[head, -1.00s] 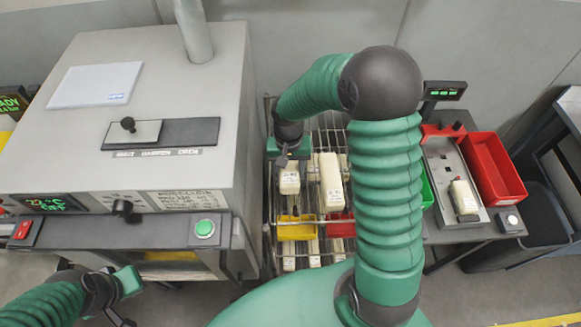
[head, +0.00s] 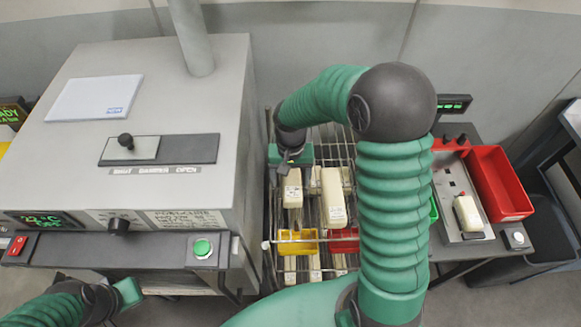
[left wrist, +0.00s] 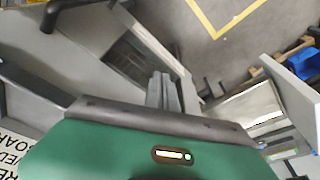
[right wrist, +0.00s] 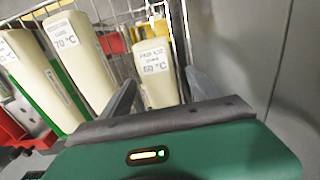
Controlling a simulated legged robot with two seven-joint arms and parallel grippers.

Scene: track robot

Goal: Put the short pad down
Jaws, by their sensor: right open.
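A short cream pad (head: 292,188) sits on the wire rack (head: 268,225), left of a longer cream pad (head: 332,197). In the right wrist view the pad (right wrist: 155,75) has a white 60 °C label. My right gripper (right wrist: 162,92) is open, with one finger on each side of this pad and gaps showing. In the head view my right gripper (head: 291,160) is at the pad's far end, partly hidden by its own wrist. My left gripper (left wrist: 165,90) is shut and empty, low at the left in the head view (head: 130,292).
A grey oven-like machine (head: 150,75) stands close on the left. Yellow (head: 297,241) and red (head: 344,240) bins sit low in the rack. At right, a bench holds a scale with another pad (head: 468,213) and a red bin (head: 500,182). A wall is behind.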

